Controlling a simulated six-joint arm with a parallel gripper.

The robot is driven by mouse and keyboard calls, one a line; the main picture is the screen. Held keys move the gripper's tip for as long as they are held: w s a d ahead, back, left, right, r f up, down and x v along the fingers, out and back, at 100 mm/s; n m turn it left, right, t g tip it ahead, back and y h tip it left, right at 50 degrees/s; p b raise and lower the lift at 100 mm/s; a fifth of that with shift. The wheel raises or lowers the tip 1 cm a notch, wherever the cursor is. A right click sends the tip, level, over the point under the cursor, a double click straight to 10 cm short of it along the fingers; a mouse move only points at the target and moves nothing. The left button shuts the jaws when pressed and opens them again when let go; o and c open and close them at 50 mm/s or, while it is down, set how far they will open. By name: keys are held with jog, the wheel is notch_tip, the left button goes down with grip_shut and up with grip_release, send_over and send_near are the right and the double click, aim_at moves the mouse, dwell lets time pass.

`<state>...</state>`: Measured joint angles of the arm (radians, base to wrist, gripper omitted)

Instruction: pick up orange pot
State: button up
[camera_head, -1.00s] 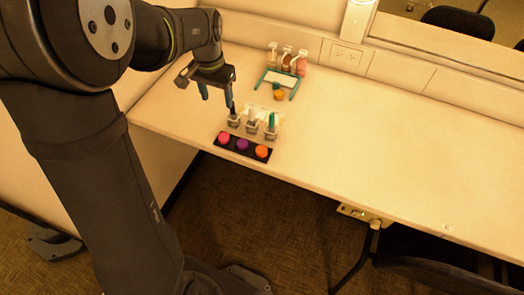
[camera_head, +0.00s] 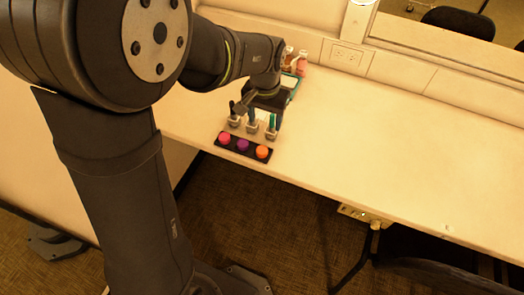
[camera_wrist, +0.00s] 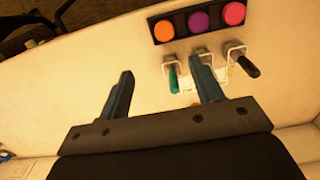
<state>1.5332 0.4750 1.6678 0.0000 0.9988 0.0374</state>
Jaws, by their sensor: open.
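The orange pot (camera_head: 262,152) is the right-hand one of a row of three in a black tray (camera_head: 231,148) at the table's front edge. A purple pot (camera_head: 242,145) and a pink pot (camera_head: 225,138) share the tray. In the wrist view the orange pot (camera_wrist: 164,30) is at the left end of the row. My gripper (camera_head: 265,119) is open and empty, behind the tray in the head view. In the wrist view its fingers (camera_wrist: 161,69) point toward the tray, apart from the orange pot.
Clear holders with a green-handled tool (camera_wrist: 173,79) and a black-handled tool (camera_wrist: 246,65) stand just behind the tray, close to my fingers. Bottles (camera_head: 301,64) and a teal-edged stand (camera_head: 291,85) are farther back, partly hidden by my arm. The table's right side is clear.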

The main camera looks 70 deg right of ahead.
send_over(262, 150)
jog(key=f, duration=0.9)
jog(key=shift+s, duration=0.35)
jog(key=shift+w+f, duration=0.2)
jog(key=shift+f, duration=1.15)
jog(key=shift+w+f, duration=0.2)
jog(key=shift+f, duration=1.1)
jog(key=c, duration=1.1)
